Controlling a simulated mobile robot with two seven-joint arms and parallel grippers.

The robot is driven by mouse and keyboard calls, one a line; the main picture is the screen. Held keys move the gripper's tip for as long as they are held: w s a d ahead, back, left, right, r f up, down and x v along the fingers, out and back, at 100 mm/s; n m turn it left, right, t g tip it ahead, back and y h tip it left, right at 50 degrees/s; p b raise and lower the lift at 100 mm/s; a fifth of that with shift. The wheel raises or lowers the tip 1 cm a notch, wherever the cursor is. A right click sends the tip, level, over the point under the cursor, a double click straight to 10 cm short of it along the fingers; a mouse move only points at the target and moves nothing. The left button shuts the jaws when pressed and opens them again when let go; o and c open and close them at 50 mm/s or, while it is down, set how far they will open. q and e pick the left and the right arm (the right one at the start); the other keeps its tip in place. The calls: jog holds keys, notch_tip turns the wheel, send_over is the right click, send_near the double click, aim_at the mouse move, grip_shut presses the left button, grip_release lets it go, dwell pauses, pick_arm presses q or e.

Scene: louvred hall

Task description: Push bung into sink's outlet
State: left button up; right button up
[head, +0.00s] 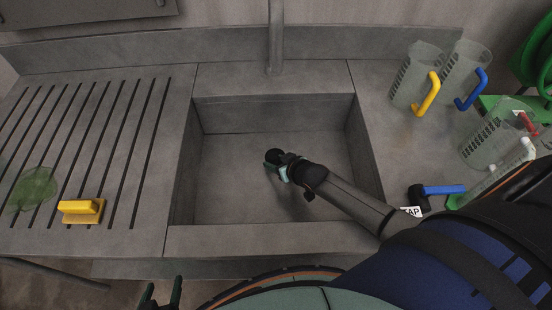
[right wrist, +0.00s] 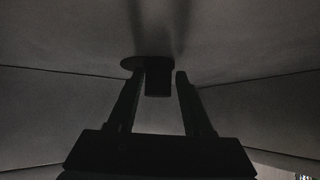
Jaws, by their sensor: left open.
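The grey sink (head: 210,190) is sunk into the counter. My right gripper (head: 275,165) reaches down into the basin from the right. A small dark round thing, seemingly the bung (head: 274,154), is at its tips. In the right wrist view a dark stub, seemingly the bung's grip (right wrist: 158,84), stands between the two fingers of that gripper (right wrist: 160,80), with a narrow gap on each side. A dark disc (right wrist: 133,63) lies at its end against the sink floor; whether it covers the outlet cannot be told. My left gripper (head: 161,294) is open and empty below the counter's front edge.
A tap spout (head: 275,40) hangs over the sink's back edge. Clear jugs (head: 416,72) and a blue-handled black tool (head: 440,190) stand right. A yellow-handled block (head: 82,210) and a green translucent disc (head: 34,190) lie on the left grooved drainer.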

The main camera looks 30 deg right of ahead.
aim_at(276, 176)
jog(key=o, duration=0.4)
jog(key=s+f, duration=0.1)
jog(key=s+a+f, duration=0.1)
jog(key=shift+s+a+f+g, duration=0.15)
jog(key=shift+s+f+g, duration=0.05)
jog(key=shift+f+g, duration=0.2)
jog(key=r+p, duration=0.1)
jog(key=s+r+p, duration=0.1)
jog(key=r, duration=0.1)
jog(key=shift+s+p, duration=0.1)
jog(key=shift+p, duration=0.2)
jog(key=shift+s+r+b, duration=0.2)
jog(key=shift+r+b, duration=0.05)
jog(key=shift+b, duration=0.05)
jog(key=shift+s+d+r, duration=0.15)
jog(key=shift+r, duration=0.45)
jog(key=shift+s+d+r, duration=0.1)
jog(key=shift+s+r, duration=0.05)
jog(key=shift+r, duration=0.45)
jog(key=shift+s+d+r, duration=0.15)
jog(key=shift+r, duration=0.45)
jog(key=shift+r, duration=0.1)
